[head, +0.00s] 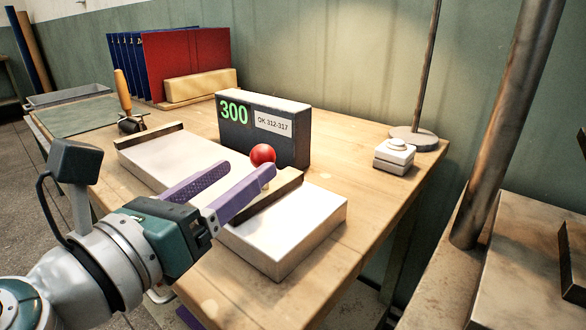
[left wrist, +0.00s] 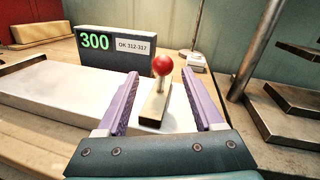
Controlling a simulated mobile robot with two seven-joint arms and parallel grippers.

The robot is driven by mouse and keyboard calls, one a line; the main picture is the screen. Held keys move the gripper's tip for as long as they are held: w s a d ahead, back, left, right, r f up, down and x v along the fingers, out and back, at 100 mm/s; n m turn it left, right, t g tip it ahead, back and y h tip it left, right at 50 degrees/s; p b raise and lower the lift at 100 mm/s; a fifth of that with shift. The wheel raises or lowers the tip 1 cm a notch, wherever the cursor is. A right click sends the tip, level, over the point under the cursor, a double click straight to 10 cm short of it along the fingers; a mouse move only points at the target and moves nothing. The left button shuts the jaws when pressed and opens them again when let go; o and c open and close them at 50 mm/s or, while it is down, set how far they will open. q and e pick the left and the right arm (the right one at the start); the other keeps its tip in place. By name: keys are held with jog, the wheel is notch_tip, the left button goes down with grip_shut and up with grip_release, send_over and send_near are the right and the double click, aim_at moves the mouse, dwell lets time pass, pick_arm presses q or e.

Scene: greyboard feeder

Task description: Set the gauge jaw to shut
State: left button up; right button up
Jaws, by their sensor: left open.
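The gauge is a long white block (head: 310,222) on the wooden bench, with a dark display box (head: 264,133) behind it reading 300 beside a label "OK 312-317". A wooden-topped jaw bar (head: 283,189) crosses the block and carries a red ball knob (head: 262,155). The knob (left wrist: 163,65) stands on its stem in the left wrist view. My left gripper (head: 228,178) is open, its purple fingers apart at the jaw. In the left wrist view the knob and bar show between the fingers (left wrist: 162,90); contact is not clear.
A fixed bar (head: 150,135) crosses the block's far left end. Behind stand red and blue boards (head: 185,58) and a yellowish block (head: 200,86). A small white block with a button (head: 394,154) and a pole stand (head: 413,138) are at right.

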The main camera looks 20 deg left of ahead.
pick_arm(q)
jog(key=s, duration=0.3)
jog(key=shift+s+a+f+b, duration=0.15)
jog(key=shift+s+a+b, duration=0.15)
jog(key=shift+s+b, duration=0.1)
jog(key=shift+s, duration=0.35)
jog(key=shift+a+r, duration=0.1)
jog(key=shift+r, duration=0.1)
